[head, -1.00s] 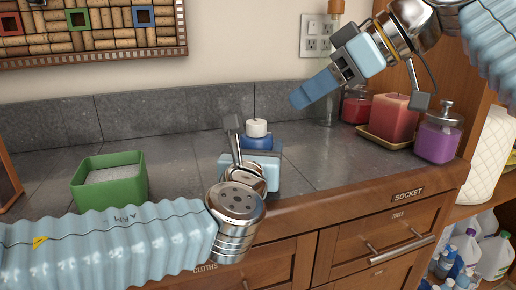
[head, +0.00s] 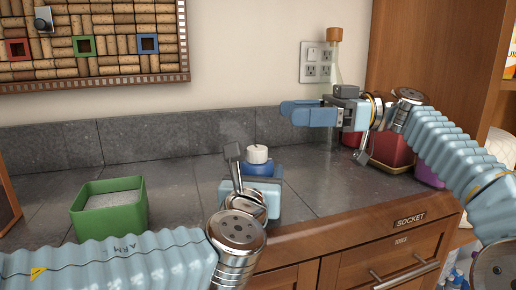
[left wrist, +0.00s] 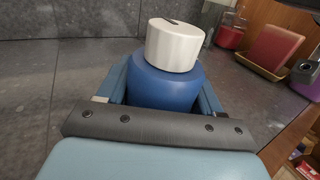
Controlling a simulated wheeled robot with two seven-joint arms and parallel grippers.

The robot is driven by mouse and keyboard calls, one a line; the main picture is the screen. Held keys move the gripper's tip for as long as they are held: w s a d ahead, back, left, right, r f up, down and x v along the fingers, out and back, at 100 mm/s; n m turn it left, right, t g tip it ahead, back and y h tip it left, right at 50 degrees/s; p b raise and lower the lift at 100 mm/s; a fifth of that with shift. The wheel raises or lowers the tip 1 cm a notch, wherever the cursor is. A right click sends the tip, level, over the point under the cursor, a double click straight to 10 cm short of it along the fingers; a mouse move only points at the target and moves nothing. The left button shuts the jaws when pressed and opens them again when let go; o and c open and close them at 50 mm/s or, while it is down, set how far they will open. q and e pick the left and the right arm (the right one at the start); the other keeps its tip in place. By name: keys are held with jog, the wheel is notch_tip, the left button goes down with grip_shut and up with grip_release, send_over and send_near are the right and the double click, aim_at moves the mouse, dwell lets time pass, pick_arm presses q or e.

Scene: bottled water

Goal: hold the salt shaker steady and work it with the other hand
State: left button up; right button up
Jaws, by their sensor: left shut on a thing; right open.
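The salt shaker (head: 258,155) has a white cap and a blue body and stands upright near the counter's front. In the left wrist view the white cap (left wrist: 175,44) shows a dark slot on top, and the blue body (left wrist: 163,86) sits between the fingers. My left gripper (head: 262,172) is shut on the blue body, leaving the cap clear. My right gripper (head: 292,111) is open and empty, above and to the right of the shaker, with its fingers pointing left. The shaker's lower part is hidden by my left gripper.
The counter around the shaker is clear.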

send_near(258, 148)
jog(key=a, duration=0.4)
jog(key=s+a, duration=0.1)
jog(key=a, duration=0.5)
jog(key=shift+s, duration=0.25)
jog(key=c, duration=1)
jog(key=shift+o, duration=0.2)
